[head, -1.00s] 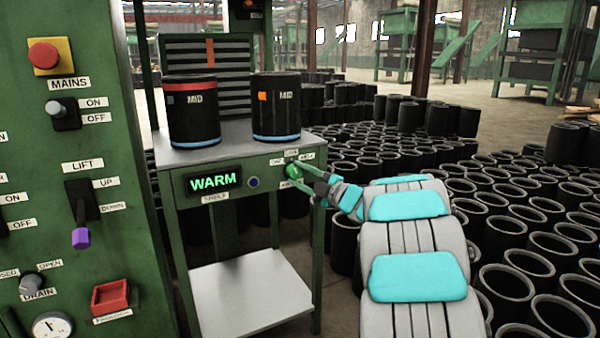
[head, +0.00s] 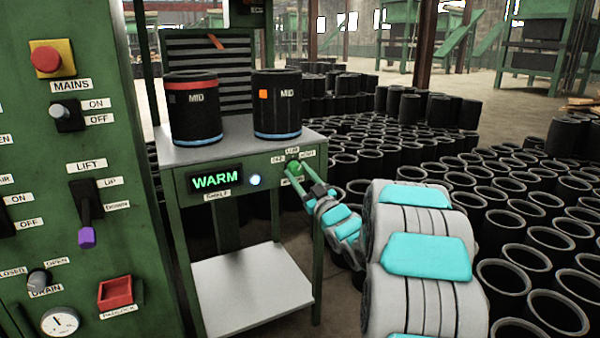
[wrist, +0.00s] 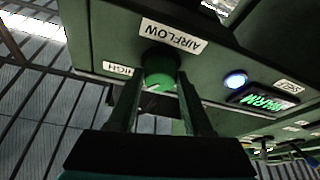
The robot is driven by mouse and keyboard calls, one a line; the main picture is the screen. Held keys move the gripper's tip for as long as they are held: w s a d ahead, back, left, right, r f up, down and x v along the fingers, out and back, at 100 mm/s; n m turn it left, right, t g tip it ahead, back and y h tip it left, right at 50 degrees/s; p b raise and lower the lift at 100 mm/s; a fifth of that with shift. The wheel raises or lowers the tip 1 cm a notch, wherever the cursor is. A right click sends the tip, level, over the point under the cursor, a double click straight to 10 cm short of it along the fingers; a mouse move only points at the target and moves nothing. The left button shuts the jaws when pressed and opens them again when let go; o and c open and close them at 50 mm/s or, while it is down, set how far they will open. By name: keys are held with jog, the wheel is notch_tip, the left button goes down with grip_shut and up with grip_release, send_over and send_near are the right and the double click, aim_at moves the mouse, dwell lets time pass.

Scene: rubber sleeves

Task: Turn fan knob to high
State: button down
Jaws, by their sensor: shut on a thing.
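The green fan knob (head: 294,168) is on the front panel of the green table, with small labels around it. In the wrist view the knob (wrist: 160,70) sits between the AIRFLOW label (wrist: 172,35) and the HIGH label (wrist: 121,70). A pale mark shows on its face toward the lower left in that view; the exact setting is hard to tell. My gripper (wrist: 160,80) is shut on the knob, one finger on each side. It also shows in the head view (head: 297,172), reaching from the right.
A WARM display (head: 215,179) and a lit round button (head: 254,180) are left of the knob. Two black MID sleeves (head: 195,108) (head: 277,104) stand on the tabletop. An orange ribbon (head: 215,41) hangs tilted before a louvred panel. Many black sleeves crowd the floor at right.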

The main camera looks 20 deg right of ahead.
jog(key=shift+a+f+m+h, duration=0.1)
jog(key=shift+m+h, duration=1.1)
jog(key=shift+m, duration=1)
jog(key=shift+c, duration=1.6)
grip_release()
jog(key=v, duration=0.8)
jog(key=shift+w+a, duration=0.1)
jog(key=shift+w, duration=0.05)
